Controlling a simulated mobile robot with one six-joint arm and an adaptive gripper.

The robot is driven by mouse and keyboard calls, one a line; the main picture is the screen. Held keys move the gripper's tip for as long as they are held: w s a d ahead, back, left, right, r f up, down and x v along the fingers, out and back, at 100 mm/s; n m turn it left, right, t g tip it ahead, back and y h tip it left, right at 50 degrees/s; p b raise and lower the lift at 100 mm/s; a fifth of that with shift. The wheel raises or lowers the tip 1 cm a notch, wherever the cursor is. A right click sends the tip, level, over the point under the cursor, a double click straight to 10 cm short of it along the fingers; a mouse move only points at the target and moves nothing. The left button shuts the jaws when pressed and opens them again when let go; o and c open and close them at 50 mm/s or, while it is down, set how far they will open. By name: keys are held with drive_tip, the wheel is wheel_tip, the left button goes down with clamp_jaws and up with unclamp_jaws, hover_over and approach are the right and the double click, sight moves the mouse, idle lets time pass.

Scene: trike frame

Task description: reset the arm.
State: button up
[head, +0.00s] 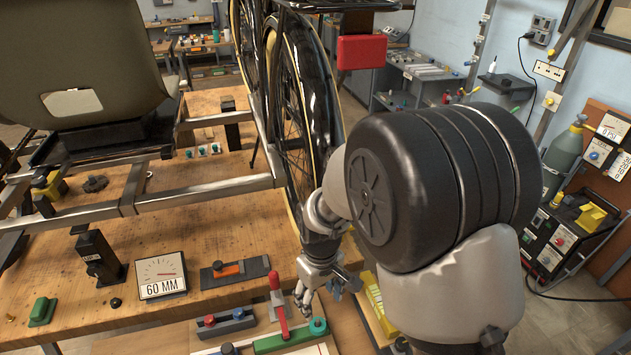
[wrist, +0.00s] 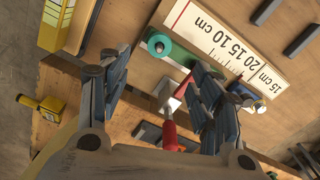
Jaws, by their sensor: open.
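My gripper (head: 322,285) hangs low over the front edge of the wooden bench (head: 222,212), right of the red-handled clamp. In the wrist view my gripper (wrist: 158,75) is open, with its two fingers apart and nothing held between them. A red handle (wrist: 170,132) and a teal round knob (wrist: 157,44) show between and beyond the fingers. In the head view the red handle (head: 278,302) stands upright on a green base (head: 285,340), with the teal knob (head: 318,325) at its right end. My arm hides part of the bench's right side.
The trike frame's metal rail (head: 190,192) and spoked wheel (head: 305,100) stand left of and behind my arm. A 60 MM gauge (head: 162,275) and an orange-topped block (head: 232,270) sit on the bench. A ruler strip (wrist: 232,48) lies beyond the fingers.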

drive_tip(key=s+d+r+m+t, duration=0.2)
drive_tip(key=s+d+r, duration=0.25)
drive_tip(key=r, duration=0.45)
drive_tip(key=s+d+r+m+t, duration=0.15)
drive_tip(key=s+d+r, duration=0.3)
drive_tip(key=r, duration=0.45)
drive_tip(key=s+d+r+m, duration=0.1)
drive_tip(key=s, duration=0.4)
drive_tip(key=s+d+r+m+t, duration=0.1)
drive_tip(key=s+d+r+m, duration=0.1)
drive_tip(key=s, duration=0.3)
drive_tip(key=shift+s+d+r, duration=0.15)
drive_tip(key=shift+r, duration=0.1)
drive_tip(key=shift+m, duration=0.25)
drive_tip(key=shift+c, duration=0.5)
